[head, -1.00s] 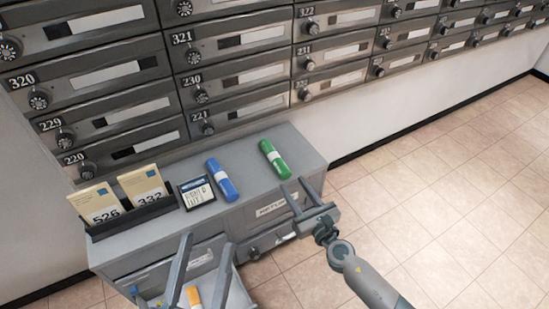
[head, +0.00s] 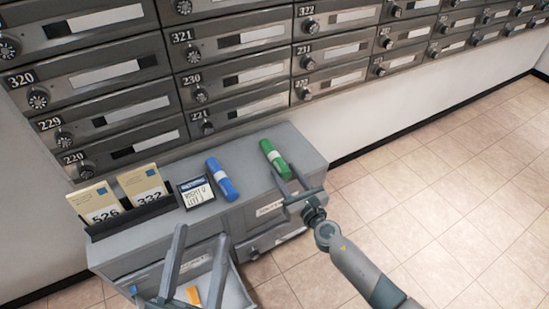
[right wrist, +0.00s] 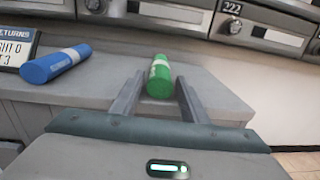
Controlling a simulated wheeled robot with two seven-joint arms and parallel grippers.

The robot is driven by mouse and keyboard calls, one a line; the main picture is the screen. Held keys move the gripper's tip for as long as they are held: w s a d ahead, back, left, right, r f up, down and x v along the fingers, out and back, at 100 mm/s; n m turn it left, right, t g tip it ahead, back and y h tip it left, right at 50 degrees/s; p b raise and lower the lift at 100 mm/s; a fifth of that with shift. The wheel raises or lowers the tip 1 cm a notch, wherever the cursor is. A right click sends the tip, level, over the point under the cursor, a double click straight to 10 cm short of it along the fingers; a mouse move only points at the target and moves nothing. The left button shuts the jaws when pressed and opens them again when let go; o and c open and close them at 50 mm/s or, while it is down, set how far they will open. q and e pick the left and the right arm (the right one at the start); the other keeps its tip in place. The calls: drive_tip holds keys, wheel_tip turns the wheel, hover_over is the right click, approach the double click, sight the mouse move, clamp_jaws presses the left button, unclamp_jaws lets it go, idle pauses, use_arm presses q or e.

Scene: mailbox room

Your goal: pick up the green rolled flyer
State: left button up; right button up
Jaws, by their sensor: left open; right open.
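The green rolled flyer (head: 275,159) lies on top of the grey cabinet (head: 305,153), near its right end. It has a pale band and also shows in the right wrist view (right wrist: 159,78). My right gripper (head: 286,177) is open at the near end of the green flyer. In the right wrist view the fingers (right wrist: 157,97) reach toward either side of its near end, with gaps on both sides. I cannot tell whether they touch it. My left gripper (head: 191,262) is open and empty, low at the front left of the cabinet, above an open drawer.
A blue rolled flyer (head: 221,179) lies left of the green one, beside a small sign (head: 196,192). A dark holder (head: 132,218) with numbered envelopes stands at the left end. Mailboxes (head: 235,77) line the wall behind. An orange item (head: 193,295) lies in the drawer (head: 231,291).

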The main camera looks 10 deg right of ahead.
drive_tip(key=c, duration=0.9)
use_arm(q)
drive_tip(key=shift+s+f, duration=0.15)
drive_tip(key=shift+f, duration=0.2)
use_arm(e)
drive_tip(key=shift+o, duration=0.2)
use_arm(q)
drive_tip(key=shift+f, duration=0.1)
use_arm(e)
drive_tip(key=shift+r, duration=0.2)
use_arm(q)
drive_tip(key=shift+r+p, duration=1.95)
drive_tip(key=shift+r, duration=0.25)
use_arm(e)
drive_tip(key=shift+r, duration=1.85)
